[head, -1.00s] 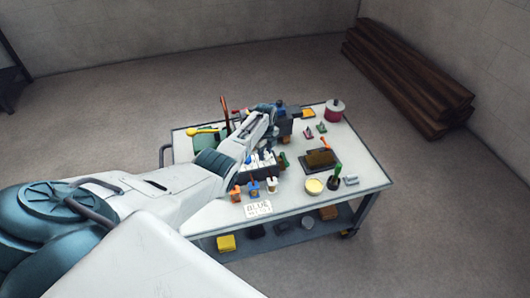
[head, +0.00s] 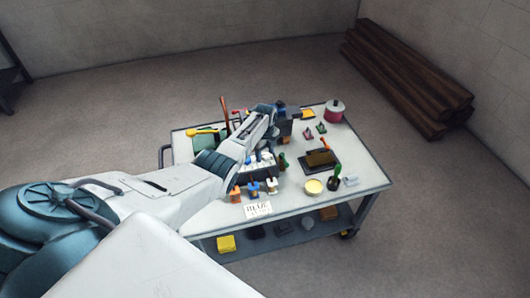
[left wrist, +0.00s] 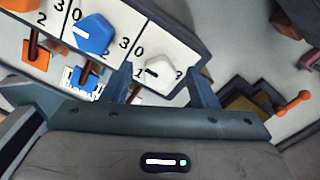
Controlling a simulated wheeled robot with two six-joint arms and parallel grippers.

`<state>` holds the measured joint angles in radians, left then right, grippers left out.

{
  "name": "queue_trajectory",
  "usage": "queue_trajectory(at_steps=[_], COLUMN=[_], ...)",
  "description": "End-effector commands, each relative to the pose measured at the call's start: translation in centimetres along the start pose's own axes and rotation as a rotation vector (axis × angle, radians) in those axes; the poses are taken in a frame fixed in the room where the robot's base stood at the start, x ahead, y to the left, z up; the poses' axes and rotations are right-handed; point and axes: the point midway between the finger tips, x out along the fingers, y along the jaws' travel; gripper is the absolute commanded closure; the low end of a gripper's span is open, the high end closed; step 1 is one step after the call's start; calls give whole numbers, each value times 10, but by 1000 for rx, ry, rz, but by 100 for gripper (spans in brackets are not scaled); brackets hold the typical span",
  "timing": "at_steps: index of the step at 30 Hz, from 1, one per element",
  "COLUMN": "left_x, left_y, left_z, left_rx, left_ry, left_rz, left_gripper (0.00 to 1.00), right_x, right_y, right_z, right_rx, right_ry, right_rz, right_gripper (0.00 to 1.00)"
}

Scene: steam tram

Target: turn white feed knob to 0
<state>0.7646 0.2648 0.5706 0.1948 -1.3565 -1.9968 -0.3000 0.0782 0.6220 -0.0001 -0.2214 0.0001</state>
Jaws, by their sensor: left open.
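The white feed knob (left wrist: 160,72) sits on a white panel (left wrist: 170,48) with printed digits in the left wrist view. A 0 shows above left of it and a 1 below left. The dark mark on the knob points roughly left; I cannot tell exactly which digit it meets. My left gripper (left wrist: 163,82) is open, with its fingertips apart on either side of the white knob. I cannot tell whether they touch it. In the head view the arm hides part of the panel, and the fingertips are not clear. My right gripper is not in view.
A blue knob (left wrist: 93,34) and an orange knob (left wrist: 20,4) sit beside the white one. Small levers stand along the panel's near edge.

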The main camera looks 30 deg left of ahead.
Motion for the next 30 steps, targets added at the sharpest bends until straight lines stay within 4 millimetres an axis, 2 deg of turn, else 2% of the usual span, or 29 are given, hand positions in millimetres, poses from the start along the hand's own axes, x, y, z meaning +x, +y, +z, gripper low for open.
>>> queue_trajectory(at_steps=[4, 8, 21, 25, 30], left_x=[-5, -20, -94, -105, -108], left_y=[0, 0, 0, 0, 0], left_z=[0, 0, 0, 0, 0], left_rx=[0, 1, 1, 0, 0], left_ry=[-1, -1, -1, -1, 0], left_rz=[-2, -2, -2, -1, 0], left_gripper=[46, 46, 46, 46, 46], right_x=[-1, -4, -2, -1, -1], right_y=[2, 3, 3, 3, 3], right_z=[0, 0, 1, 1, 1], right_rx=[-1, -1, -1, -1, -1], right_ry=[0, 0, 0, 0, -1], right_rz=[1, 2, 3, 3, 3], right_gripper=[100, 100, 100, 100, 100])
